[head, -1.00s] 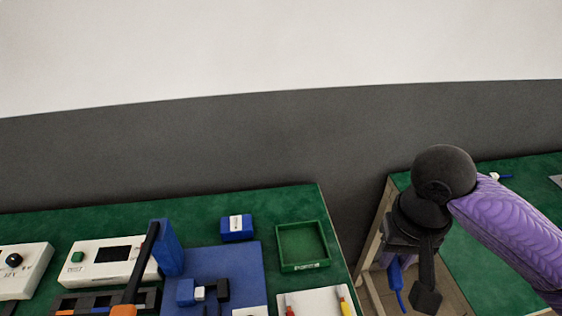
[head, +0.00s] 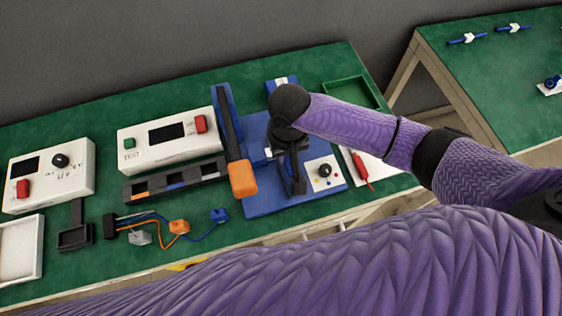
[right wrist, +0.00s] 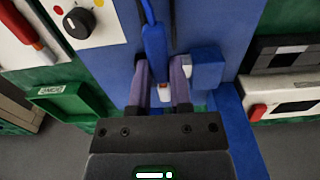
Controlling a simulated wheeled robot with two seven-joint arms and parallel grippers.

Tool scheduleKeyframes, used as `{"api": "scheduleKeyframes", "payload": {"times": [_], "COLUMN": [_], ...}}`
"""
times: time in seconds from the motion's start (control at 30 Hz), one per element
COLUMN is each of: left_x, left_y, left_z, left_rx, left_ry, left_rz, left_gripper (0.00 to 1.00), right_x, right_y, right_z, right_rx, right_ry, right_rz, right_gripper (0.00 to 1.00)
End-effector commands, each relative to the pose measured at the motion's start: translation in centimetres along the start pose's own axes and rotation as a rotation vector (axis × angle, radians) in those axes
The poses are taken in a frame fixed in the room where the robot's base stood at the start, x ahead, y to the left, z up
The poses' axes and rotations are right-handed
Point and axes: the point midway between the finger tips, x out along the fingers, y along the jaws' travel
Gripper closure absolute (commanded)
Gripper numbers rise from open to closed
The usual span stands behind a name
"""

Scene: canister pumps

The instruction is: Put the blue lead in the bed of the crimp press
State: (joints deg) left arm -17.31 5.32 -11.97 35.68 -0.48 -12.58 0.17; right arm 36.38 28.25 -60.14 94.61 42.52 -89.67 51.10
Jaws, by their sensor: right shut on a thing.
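The crimp press stands on a blue base (head: 255,200), with an orange-ended lever (head: 243,178) at its left. My right gripper (head: 290,165) is over the base, right of the lever. In the right wrist view my right gripper (right wrist: 162,95) is shut on the blue lead (right wrist: 154,48), which runs up between the fingers. A blue block with a white part (right wrist: 203,70) is close to the right of the fingers. I cannot tell whether the lead touches the bed. In the head view the gripper and wrist hide the lead and the bed. My left gripper is not in view.
A white panel with a black knob (head: 324,173) and a red-handled tool (head: 362,172) are to the right. A green tray (head: 352,92) is behind. White test boxes (head: 165,142) and loose wires are left. More blue leads (head: 467,39) lie on the right table.

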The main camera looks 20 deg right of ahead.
Motion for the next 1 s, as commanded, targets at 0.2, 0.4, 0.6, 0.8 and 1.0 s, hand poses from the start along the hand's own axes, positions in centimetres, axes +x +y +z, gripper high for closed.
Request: {"api": "scheduleKeyframes", "payload": {"times": [0.2, 0.4, 0.6, 0.8, 1.0], "left_x": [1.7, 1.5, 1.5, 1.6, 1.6], "left_y": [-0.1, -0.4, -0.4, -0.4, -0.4], "left_z": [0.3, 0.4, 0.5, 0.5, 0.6], "left_rx": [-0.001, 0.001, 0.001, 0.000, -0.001], "left_ry": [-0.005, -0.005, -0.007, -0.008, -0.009], "left_rz": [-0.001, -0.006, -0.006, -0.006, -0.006], "left_gripper": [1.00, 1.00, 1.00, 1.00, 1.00], "right_x": [3.5, 3.2, 3.8, 4.4, 4.6], "right_y": [0.0, 0.0, 0.0, 0.0, 0.0], "right_z": [0.0, 0.0, 0.0, 0.1, 0.2], "right_rx": [0.000, 0.000, 0.000, 0.001, 0.000], "right_ry": [0.000, 0.001, -0.001, -0.002, -0.005], "right_rz": [0.001, 0.000, 0.001, 0.000, 0.001], "right_gripper": [1.00, 1.00, 1.00, 1.00, 0.46]}}
